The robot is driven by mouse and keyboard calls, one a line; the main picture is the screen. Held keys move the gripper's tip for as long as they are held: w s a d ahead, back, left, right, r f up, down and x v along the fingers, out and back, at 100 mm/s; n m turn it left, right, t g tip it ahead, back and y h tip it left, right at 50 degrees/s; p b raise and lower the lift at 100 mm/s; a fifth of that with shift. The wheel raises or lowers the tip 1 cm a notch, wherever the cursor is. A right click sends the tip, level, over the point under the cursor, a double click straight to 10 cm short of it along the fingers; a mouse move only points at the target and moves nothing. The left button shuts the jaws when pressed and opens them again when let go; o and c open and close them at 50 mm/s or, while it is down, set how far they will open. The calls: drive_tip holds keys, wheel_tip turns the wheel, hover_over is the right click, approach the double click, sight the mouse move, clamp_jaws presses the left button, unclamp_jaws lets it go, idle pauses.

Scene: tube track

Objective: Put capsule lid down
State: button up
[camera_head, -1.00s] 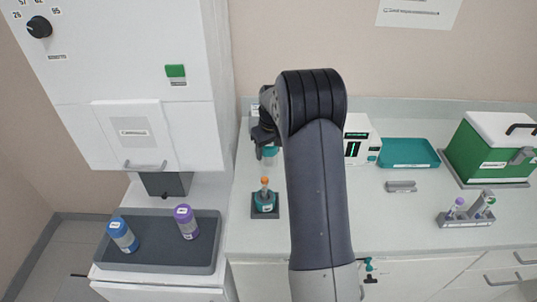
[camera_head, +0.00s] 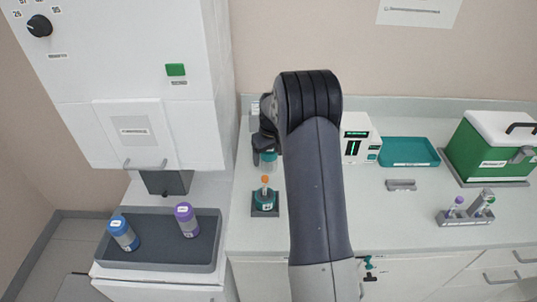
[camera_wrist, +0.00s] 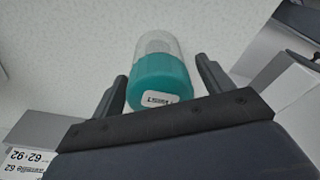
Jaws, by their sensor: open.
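The capsule lid (camera_wrist: 160,72), a teal cylinder with a clear end and a white label, lies between the two fingers of my gripper (camera_wrist: 163,70) in the wrist view. Gaps show beside it, and the fingers are open around it, not clamped. In the head view the lid (camera_head: 269,160) is a small teal and clear piece at the back of the counter, just below my gripper (camera_head: 264,147), partly hidden by my arm. The teal capsule base (camera_head: 265,203) stands in a dark square holder in front, with an orange-capped tube (camera_head: 265,182) upright in it.
A dark tray (camera_head: 160,250) at left holds a blue-capped (camera_head: 122,232) and a purple-capped container (camera_head: 187,220). Right of my arm are a white device (camera_head: 358,140), a teal tray (camera_head: 410,152), a small grey block (camera_head: 401,185), a tube rack (camera_head: 465,217) and a green box (camera_head: 487,150).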

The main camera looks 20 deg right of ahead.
drive_tip(key=r, duration=0.4)
drive_tip(key=s+r+b, duration=0.1)
drive_tip(key=r, duration=0.7)
drive_tip(key=shift+s+d+r, duration=0.15)
drive_tip(key=shift+s, duration=0.1)
drive_tip(key=f, duration=0.4)
drive_tip(key=w+f+p, duration=0.1)
drive_tip(key=f, duration=0.7)
drive_tip(key=shift+w, duration=0.3)
drive_tip(key=shift+r+b, duration=0.3)
drive_tip(key=shift+r, duration=1.5)
